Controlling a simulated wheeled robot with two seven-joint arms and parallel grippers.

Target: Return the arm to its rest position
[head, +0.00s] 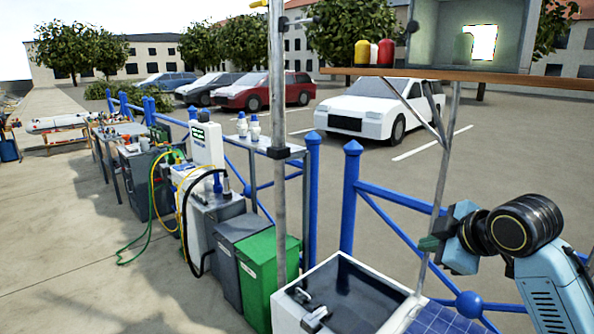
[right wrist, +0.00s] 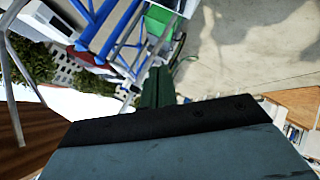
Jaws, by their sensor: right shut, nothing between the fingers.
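My right gripper (head: 430,243) is raised at the right side of the head view, in front of the blue railing. Its dark green fingers are together with nothing between them. The closed fingers also show in the right wrist view (right wrist: 157,88), pointing away from the camera above the dark gripper body. My right arm (head: 548,290) comes in from the lower right and bends at a dark joint. My left gripper is in neither view.
A white sink (head: 345,285) with a dark basin lies below and left of the gripper. A metal pole (head: 278,150) rises beside it. A wooden shelf (head: 470,80) with bottles is above. Green and grey bins (head: 270,270) stand left. Open pavement lies far left.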

